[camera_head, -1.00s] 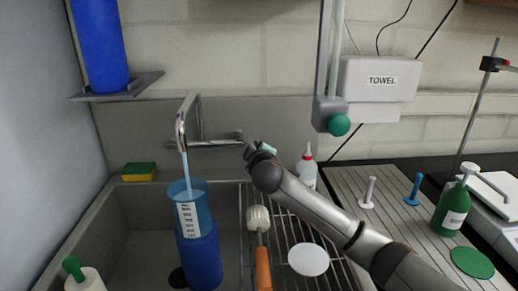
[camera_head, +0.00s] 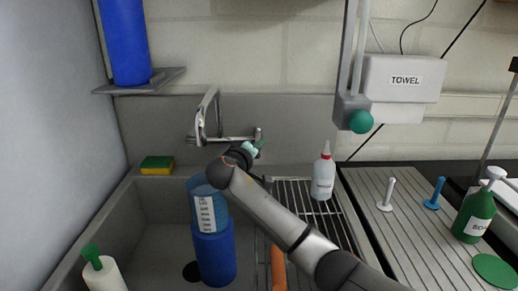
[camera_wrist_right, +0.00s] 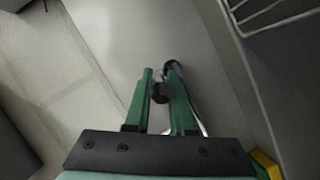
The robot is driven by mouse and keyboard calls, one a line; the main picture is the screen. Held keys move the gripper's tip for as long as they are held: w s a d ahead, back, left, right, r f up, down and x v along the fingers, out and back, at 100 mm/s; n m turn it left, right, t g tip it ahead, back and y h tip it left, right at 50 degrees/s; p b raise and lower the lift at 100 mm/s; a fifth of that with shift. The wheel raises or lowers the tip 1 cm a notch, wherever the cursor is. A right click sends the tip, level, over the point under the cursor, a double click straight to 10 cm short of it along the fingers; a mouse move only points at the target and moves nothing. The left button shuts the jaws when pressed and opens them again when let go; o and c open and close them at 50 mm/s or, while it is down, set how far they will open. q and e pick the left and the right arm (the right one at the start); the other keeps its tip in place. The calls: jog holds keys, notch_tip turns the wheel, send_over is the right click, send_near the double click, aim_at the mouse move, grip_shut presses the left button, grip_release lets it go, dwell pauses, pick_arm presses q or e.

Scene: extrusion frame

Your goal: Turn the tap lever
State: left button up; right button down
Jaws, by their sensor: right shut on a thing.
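The metal tap (camera_head: 207,110) is mounted on the grey back wall of the sink, with its spout over a clear blue measuring beaker (camera_head: 203,207). No water stream shows below the spout. My right gripper (camera_head: 258,146) is at the right end of the tap, beside the lever. In the right wrist view its green fingers (camera_wrist_right: 160,88) are shut on the dark-tipped tap lever (camera_wrist_right: 160,94); the fingers and my wrist hide much of it. My left gripper is out of view.
A yellow-green sponge (camera_head: 157,165) lies on the rim. A red-tipped white bottle (camera_head: 323,175) stands right of my arm, by the wire rack (camera_head: 292,190). A green-topped bottle (camera_head: 104,275) is at front left.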

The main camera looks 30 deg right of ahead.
jog(key=c, duration=0.8)
grip_release()
jog(key=shift+w, duration=0.1)
jog(key=shift+o, duration=0.2)
jog(key=shift+a, duration=0.1)
jog(key=shift+s+a+r, duration=0.1)
jog(key=shift+s+a, duration=0.05)
jog(key=shift+s, duration=0.05)
jog(key=p+v, duration=0.6)
jog(key=v, duration=0.6)
jog(key=shift+s, duration=0.1)
